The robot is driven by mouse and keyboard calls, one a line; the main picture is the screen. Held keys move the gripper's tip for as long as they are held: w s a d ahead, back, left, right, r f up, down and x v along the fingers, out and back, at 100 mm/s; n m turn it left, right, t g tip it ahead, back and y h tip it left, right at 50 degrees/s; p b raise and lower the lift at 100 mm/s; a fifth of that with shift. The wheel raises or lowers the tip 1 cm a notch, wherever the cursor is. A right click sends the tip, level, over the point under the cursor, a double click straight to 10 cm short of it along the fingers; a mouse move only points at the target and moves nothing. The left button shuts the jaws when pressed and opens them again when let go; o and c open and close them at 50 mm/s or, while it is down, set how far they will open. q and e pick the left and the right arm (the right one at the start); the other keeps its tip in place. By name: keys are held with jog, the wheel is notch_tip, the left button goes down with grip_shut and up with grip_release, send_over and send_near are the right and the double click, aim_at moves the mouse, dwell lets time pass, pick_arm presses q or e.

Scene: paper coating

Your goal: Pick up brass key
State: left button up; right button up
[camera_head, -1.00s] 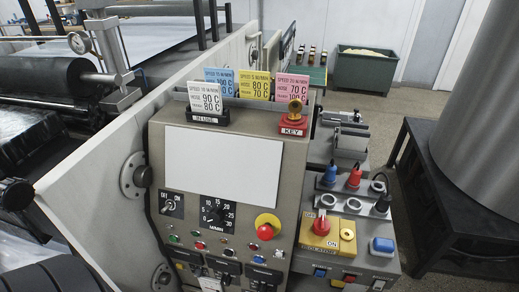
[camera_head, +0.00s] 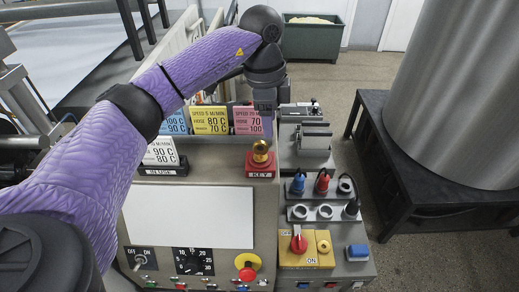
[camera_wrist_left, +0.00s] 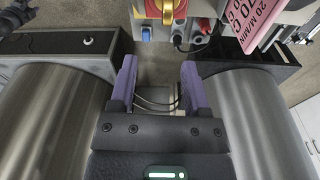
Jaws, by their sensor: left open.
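The brass key (camera_head: 261,152) stands in a red holder (camera_head: 261,167) labelled KEY, on top of the grey control panel in the head view. My left gripper (camera_head: 267,127) reaches in from the left and points down just above and behind the key. In the left wrist view its two purple fingers (camera_wrist_left: 158,85) are spread apart with nothing held between them. I cannot make out the key in the left wrist view. My right gripper is not in view.
Blue, yellow (camera_head: 209,120) and pink (camera_head: 248,120) cards stand behind the holder; a white card (camera_head: 160,152) stands left in an IN USE holder. An isolator switch (camera_head: 306,247) and plugs are to the right. A large metal cylinder (camera_head: 455,95) stands on a black stand (camera_head: 425,195).

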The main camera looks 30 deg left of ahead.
aim_at(261, 141)
pick_arm(q)
jog(key=shift+s+a+r+n+y, duration=0.15)
jog(key=shift+a+n+y, duration=0.15)
jog(key=shift+a, duration=0.25)
jog(key=shift+s+a+r+n+y, duration=0.15)
jog(key=shift+a+n+y, duration=0.15)
jog(key=shift+a, duration=0.2)
jog(key=shift+s+a+f+g, duration=0.1)
jog(key=shift+f+g, duration=0.2)
jog(key=shift+f, duration=0.45)
jog(key=f, duration=0.2)
jog(key=f+p, duration=0.1)
jog(key=f, duration=0.2)
jog(key=f+p, duration=0.1)
jog(key=f, duration=0.1)
jog(key=shift+w+d+f, duration=0.15)
jog(key=shift+w+d, duration=0.1)
jog(key=shift+d, duration=0.05)
jog(key=shift+f, duration=0.3)
grip_shut()
